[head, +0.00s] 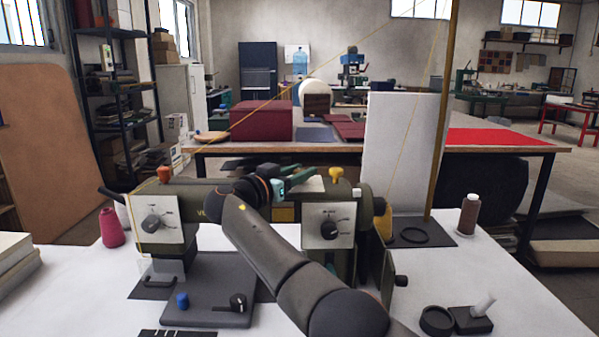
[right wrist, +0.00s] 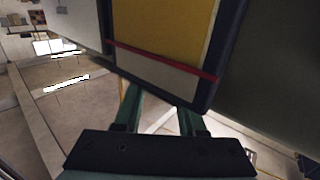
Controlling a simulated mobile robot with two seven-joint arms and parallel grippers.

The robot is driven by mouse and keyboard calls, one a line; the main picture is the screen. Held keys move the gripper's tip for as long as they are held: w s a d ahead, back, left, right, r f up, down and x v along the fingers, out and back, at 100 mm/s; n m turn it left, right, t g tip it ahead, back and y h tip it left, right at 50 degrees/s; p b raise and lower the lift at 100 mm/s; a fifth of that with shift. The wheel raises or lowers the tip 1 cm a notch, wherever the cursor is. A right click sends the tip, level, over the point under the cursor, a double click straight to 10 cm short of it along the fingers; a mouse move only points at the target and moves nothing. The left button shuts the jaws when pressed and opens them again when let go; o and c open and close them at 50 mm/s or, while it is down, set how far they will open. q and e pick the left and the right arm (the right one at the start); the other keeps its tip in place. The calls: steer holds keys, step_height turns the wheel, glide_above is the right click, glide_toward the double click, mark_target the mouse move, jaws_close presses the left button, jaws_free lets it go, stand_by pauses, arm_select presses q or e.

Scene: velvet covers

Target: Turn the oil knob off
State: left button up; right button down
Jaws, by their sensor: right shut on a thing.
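An olive sewing machine (head: 203,205) stands on the white table. Its left pale plate carries a black dial (head: 151,224), and its right pale plate carries another black dial (head: 330,230). An orange knob (head: 164,174) and a yellow-orange knob (head: 336,174) sit on top. I cannot tell which is the oil knob. My right gripper (head: 291,182) is over the machine's middle, left of the yellow-orange knob. In the right wrist view its teal fingers are shut on a dark-edged thing with yellow and pale panels (right wrist: 175,30); its full shape is cut off. My left gripper is not in view.
A tall white panel (head: 405,150) rises behind.

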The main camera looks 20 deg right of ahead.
steer(key=shift+d+r, duration=0.1)
steer(key=shift+r, duration=0.05)
steer(key=shift+c, duration=2.4)
jaws_free()
steer(key=v, duration=1.2)
steer(key=shift+a, duration=0.25)
steer(key=shift+s, duration=0.1)
